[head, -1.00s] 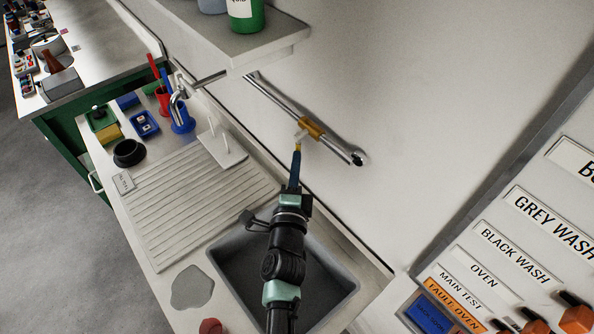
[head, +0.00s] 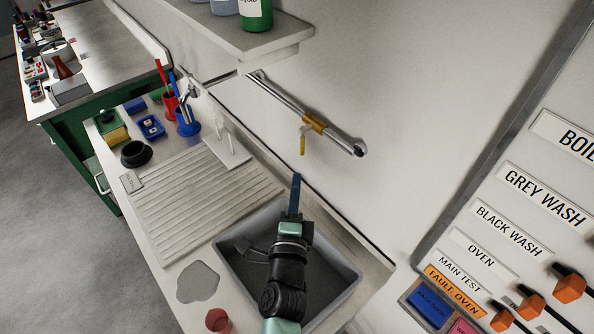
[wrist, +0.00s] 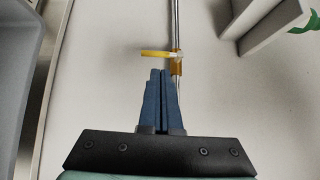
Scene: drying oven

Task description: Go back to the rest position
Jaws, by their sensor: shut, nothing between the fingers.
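My gripper (head: 296,180) is over the sink, its blue fingers pointing up toward the wall pipe in the head view. In the wrist view the two fingers (wrist: 160,72) are together with nothing held between them. A chrome pipe (head: 283,98) runs along the wall above the sink. It carries a yellow fitting with a yellow lever (head: 302,146) that hangs down in the head view. In the head view a gap shows between the fingertips and the lever. In the wrist view the lever (wrist: 154,53) lies just beyond the fingertips.
The grey sink (head: 345,300) lies under my arm. A ribbed drainboard (head: 190,205) with a white stand is to its left. A shelf (head: 235,30) with bottles overhangs the wall. A labelled panel with orange-handled switches (head: 531,306) is at the right. A reddish cup (head: 218,320) stands at the front edge.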

